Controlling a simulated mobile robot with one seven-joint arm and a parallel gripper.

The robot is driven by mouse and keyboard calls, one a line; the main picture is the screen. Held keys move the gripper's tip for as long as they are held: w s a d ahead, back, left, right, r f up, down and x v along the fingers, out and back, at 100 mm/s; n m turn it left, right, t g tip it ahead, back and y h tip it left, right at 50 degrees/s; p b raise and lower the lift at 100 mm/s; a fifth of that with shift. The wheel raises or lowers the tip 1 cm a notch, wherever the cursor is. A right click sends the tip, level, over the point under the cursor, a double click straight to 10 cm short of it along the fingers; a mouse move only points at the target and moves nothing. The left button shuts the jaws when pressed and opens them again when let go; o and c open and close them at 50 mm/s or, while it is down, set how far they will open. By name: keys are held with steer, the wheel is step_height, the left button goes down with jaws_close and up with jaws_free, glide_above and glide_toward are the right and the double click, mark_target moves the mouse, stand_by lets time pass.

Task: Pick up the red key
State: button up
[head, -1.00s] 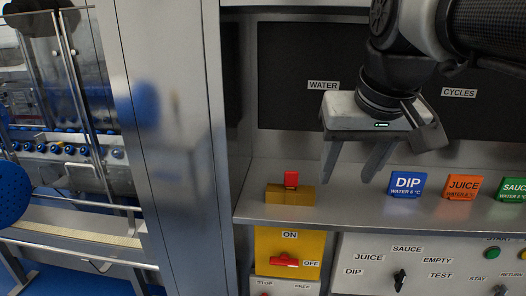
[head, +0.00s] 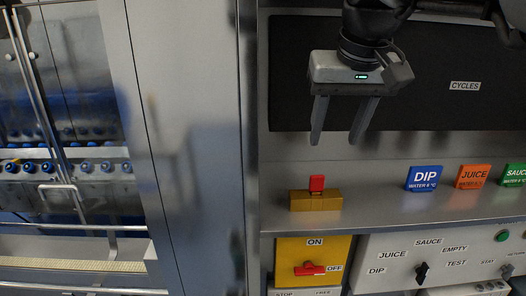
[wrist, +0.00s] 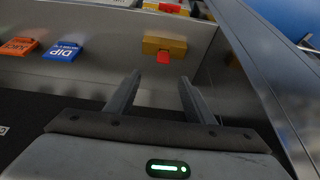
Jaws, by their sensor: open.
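The red key (head: 317,184) stands upright in a yellow-brown block (head: 316,202) on the metal shelf. My gripper (head: 337,138) is open and empty, above the key and a little to its right in the head view. In the wrist view the red key (wrist: 163,57) and its block (wrist: 165,44) lie beyond the fingertips, roughly between the lines of the two fingers of my gripper (wrist: 158,78). The fingers do not touch the key.
Blue DIP (head: 424,178), orange JUICE (head: 473,176) and green SAUCE (head: 514,175) tags stand to the right on the shelf (head: 380,208). Below is a yellow panel with a red ON/OFF switch (head: 309,269). A metal cabinet wall (head: 190,130) rises on the left.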

mark_target(318, 176)
steer(key=x, duration=1)
steer(key=shift+f, duration=0.15)
steer(key=shift+a+x, duration=0.2)
steer(key=shift+x, duration=1.1)
steer(key=shift+a+x, duration=0.2)
steer(key=shift+x, duration=1.1)
steer(key=c, duration=1.1)
steer(key=shift+c, duration=0.2)
